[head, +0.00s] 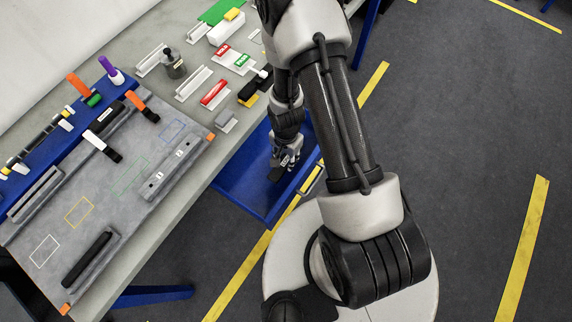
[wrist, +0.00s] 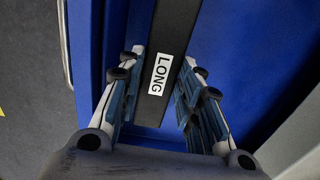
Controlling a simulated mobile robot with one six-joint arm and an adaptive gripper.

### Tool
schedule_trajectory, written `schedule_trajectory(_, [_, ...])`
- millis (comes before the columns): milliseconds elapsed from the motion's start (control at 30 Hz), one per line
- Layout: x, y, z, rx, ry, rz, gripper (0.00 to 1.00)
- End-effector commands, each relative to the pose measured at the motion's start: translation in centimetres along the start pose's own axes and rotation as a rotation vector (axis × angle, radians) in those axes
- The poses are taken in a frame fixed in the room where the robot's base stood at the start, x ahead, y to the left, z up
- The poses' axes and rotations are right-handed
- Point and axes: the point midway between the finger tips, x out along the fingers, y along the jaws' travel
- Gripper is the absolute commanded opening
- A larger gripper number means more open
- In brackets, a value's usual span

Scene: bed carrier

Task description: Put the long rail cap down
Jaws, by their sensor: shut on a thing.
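The long rail cap (wrist: 170,55) is a black bar with a white label reading LONG. It runs between the fingers of my gripper (wrist: 162,100) in the wrist view, and my gripper is shut on it. In the head view my gripper (head: 283,160) points down over a blue tray (head: 233,187) beside the workbench. Only a small dark end of the cap (head: 277,173) shows there; my arm hides the rest. Blue surface shows behind the cap in the wrist view. I cannot tell whether the cap touches the tray floor.
The grey workbench (head: 190,205) is at the left, holding a grey fixture board (head: 140,205) with colored outlines and a black bar (head: 88,258). White rails, red and green labelled parts and a small grey block (head: 226,121) lie farther back. Yellow lines mark the dark floor (head: 470,130).

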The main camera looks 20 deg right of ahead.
Motion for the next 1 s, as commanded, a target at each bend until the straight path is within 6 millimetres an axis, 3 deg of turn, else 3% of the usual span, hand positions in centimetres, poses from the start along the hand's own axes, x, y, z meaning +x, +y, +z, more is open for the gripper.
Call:
schedule_trajectory(400, [4.3, 0.0, 0.0, -0.001, 0.000, 0.000, 0.00])
schedule_trajectory(833, [4.6, 0.0, 0.0, 0.000, 0.000, 0.000, 0.00])
schedule_trajectory(867, [4.5, 0.0, 0.0, 0.000, 0.000, 0.000, 0.34])
schedule_trajectory(1000, [4.5, 0.0, 0.0, -0.001, 0.000, 0.000, 0.44])
